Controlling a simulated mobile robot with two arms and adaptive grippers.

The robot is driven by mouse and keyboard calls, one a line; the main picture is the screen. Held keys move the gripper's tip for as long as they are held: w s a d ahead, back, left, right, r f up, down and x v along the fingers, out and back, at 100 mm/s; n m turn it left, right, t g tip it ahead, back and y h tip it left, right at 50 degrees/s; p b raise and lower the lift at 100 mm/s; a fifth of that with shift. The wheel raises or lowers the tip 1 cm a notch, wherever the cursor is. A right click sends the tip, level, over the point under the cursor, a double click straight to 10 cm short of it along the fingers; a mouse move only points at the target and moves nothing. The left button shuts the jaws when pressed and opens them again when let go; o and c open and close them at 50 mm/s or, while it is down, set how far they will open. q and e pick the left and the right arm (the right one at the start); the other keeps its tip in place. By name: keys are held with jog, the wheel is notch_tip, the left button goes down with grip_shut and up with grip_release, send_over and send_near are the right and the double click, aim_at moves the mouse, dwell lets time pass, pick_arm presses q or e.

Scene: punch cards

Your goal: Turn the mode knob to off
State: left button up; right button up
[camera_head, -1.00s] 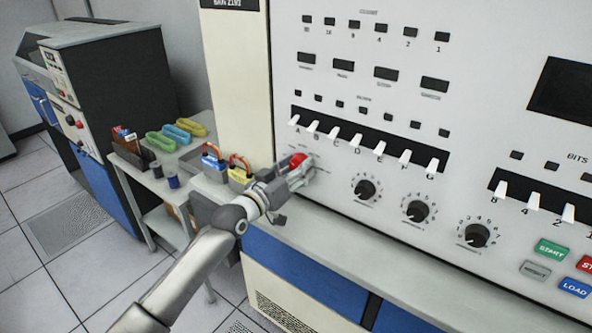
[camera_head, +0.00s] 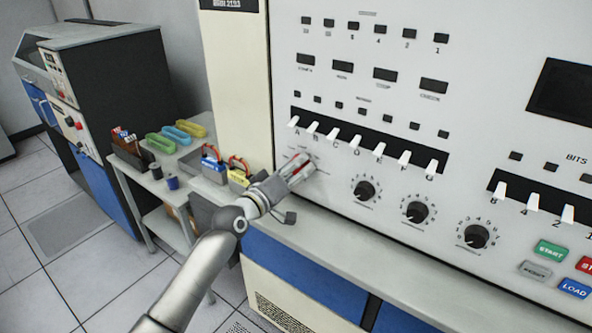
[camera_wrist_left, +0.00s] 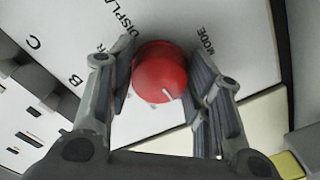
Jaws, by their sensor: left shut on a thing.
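The red mode knob (camera_wrist_left: 160,72) sits on the white console panel, with the word MODE printed beside it in the left wrist view. A white pointer line shows on the knob's face, toward the lower right of that view. My left gripper (camera_wrist_left: 164,82) has one finger on each side of the knob and is shut on it. In the head view my left gripper (camera_head: 300,168) reaches the panel's lower left, below the lettered switches, and hides most of the knob. The printed positions around the knob are too blurred to read. My right gripper is not in view.
Three black dials (camera_head: 417,212) are to the right of my gripper on the panel. A row of white switches (camera_head: 357,141) is just above. A narrow grey ledge (camera_head: 340,240) runs below. A side table (camera_head: 150,182) with trays and padlocks stands at the left.

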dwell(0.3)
pick_arm(q)
jog(key=o, duration=1)
jog(key=v, duration=1.2)
